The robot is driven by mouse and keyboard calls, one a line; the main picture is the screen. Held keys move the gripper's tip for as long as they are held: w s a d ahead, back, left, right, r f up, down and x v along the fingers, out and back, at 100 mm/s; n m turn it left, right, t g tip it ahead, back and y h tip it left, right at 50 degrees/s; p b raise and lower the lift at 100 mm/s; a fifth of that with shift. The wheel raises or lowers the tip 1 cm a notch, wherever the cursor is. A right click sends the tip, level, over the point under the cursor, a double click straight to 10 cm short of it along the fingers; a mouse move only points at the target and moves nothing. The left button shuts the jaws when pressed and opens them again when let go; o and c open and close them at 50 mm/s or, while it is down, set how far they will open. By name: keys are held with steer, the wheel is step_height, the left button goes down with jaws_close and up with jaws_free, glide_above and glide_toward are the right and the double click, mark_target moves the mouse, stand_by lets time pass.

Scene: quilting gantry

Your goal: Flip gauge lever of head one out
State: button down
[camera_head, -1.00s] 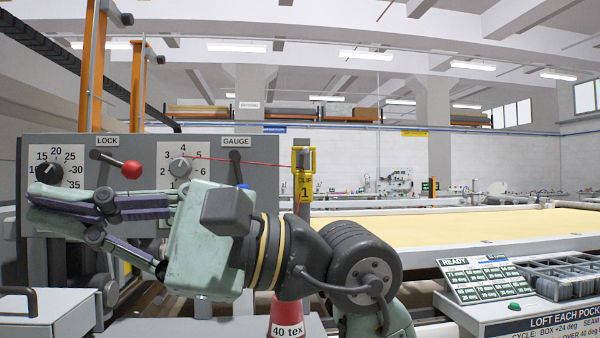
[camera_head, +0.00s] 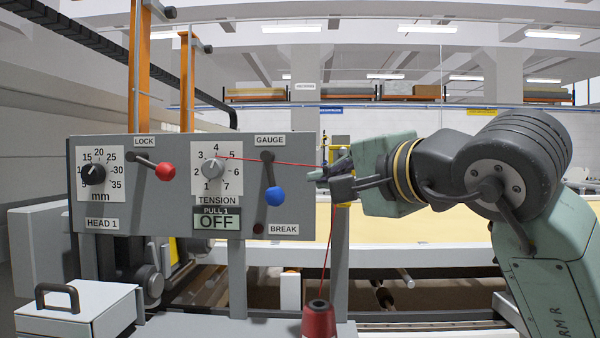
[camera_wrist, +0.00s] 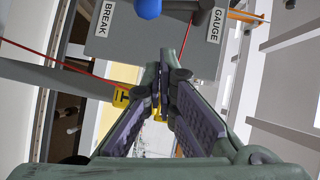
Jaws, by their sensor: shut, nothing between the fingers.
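The gauge lever of head one (camera_head: 271,180) is on the grey panel (camera_head: 180,222) marked HEAD 1, below the GAUGE label. Its dark arm hangs down from the pivot, ending in a blue ball. My gripper (camera_head: 318,174) is to the right of the blue ball, past the panel's right edge, with its fingers pointing left. It is shut and empty, apart from the lever. In the wrist view the closed fingers (camera_wrist: 158,85) show below the panel's edge, and the blue ball (camera_wrist: 148,8) is at the top, partly cut off.
The LOCK lever with a red ball (camera_head: 165,171) is at the panel's left. A red thread runs from the tension dial (camera_head: 215,172) past my fingers and down to a red cone (camera_head: 318,320). A white box with a handle (camera_head: 75,308) stands at lower left.

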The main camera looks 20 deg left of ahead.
mark_target(283, 191)
steer(key=a, duration=0.1)
steer(key=a+p, duration=0.1)
steer(key=a, duration=0.2)
steer(key=shift+w+a+f, duration=0.15)
steer(key=shift+a+f, duration=0.15)
steer(key=shift+f, duration=0.1)
steer(key=shift+a+f+m+b, duration=0.35)
steer(key=shift+f+b, duration=0.15)
steer(key=shift+b, duration=0.3)
steer(key=shift+a+f+y+b, duration=0.15)
steer(key=shift+a+y+b, duration=0.1)
steer(key=shift+y+b, duration=0.25)
steer(key=shift+s+a+b, duration=0.2)
steer(key=shift+a+b, duration=0.1)
steer(key=shift+b, duration=0.05)
